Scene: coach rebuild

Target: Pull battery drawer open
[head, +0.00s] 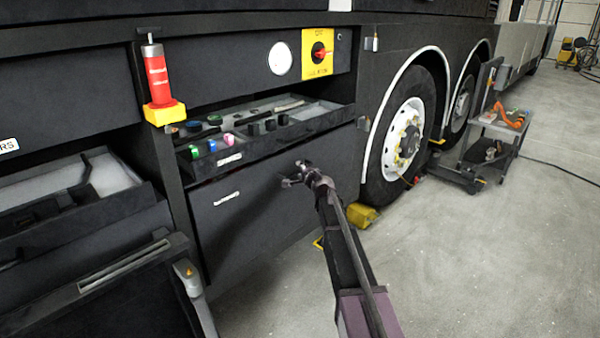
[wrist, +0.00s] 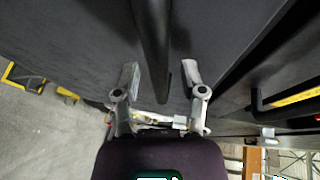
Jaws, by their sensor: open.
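A dark lower drawer front (head: 255,215) with a small pale plate sits below an open tool tray; I take it for the battery drawer, and it looks shut. My gripper (head: 292,180) is in front of its right part, near its upper edge. In the wrist view my gripper (wrist: 160,75) is open, with one finger on each side of a dark bar (wrist: 152,45). The bar looks like a handle on the dark panel (wrist: 75,35). No finger clearly touches it. My arm hides part of the floor beside the drawer.
The open tool tray (head: 265,125) juts out above. A red and yellow tool (head: 158,85) stands at its left. Another open drawer (head: 75,195) is at far left. A wheel (head: 405,140), a yellow chock (head: 353,216) and a cart (head: 485,150) are right. The floor in front is clear.

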